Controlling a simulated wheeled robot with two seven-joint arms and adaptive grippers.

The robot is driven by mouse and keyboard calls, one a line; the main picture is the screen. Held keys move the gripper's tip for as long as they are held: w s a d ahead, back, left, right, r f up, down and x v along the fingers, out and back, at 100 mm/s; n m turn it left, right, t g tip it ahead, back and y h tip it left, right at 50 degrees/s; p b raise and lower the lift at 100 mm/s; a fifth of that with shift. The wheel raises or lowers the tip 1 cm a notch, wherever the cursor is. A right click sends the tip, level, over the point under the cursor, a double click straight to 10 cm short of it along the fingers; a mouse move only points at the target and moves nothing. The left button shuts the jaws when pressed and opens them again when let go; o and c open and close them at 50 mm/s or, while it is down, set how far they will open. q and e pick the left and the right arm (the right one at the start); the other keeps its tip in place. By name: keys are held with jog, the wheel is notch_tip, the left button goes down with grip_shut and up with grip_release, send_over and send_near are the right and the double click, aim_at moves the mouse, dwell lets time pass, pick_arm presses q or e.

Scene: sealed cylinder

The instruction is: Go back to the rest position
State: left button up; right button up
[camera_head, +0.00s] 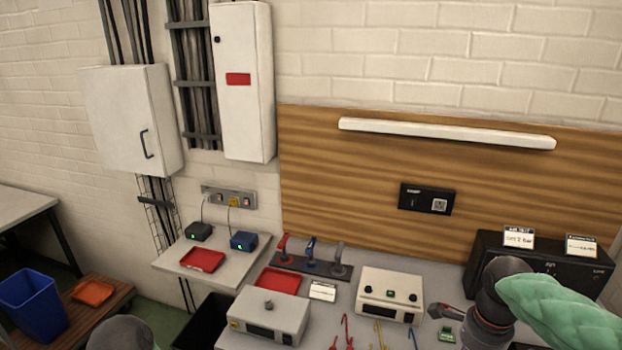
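My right arm comes in at the lower right with a pale green quilted sleeve and a dark wrist. My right gripper (440,311) seems to be the dark, reddish part left of the wrist, above the bench. Its fingers are too small and partly hidden to tell open from shut. A grey rounded part at the bottom left edge may be my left arm; no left gripper shows. I cannot make out a sealed cylinder.
The bench (345,263) holds a grey box with a knob (265,314), a cream box (390,294), a red tray (278,281), a tool rack (305,263) and a black unit (560,262). A blue bin (33,303) stands at left.

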jog(key=w+a+f+n+y+b, duration=0.1)
jog(key=a+f+n+b, duration=0.3)
jog(key=f, duration=0.6)
jog(key=w+a+f+n+y, duration=0.15)
jog(key=a+f, duration=0.35)
jog(key=f, duration=0.5)
jog(key=a+f+n+y+b, duration=0.1)
jog(key=a+f+n, duration=0.35)
jog(key=f, duration=0.55)
pick_arm(q)
notch_tip(320, 180, down, 10)
jog(key=b, duration=0.5)
jog(key=shift+a, duration=0.2)
pick_arm(e)
jog(key=s+a+f+n, duration=0.3)
jog(key=s+f, duration=0.3)
jog(key=f, duration=0.4)
jog(key=s+a+f+n, duration=0.4)
jog(key=s+a+f, duration=0.2)
jog(key=f, duration=0.5)
jog(key=shift+s+a, duration=0.2)
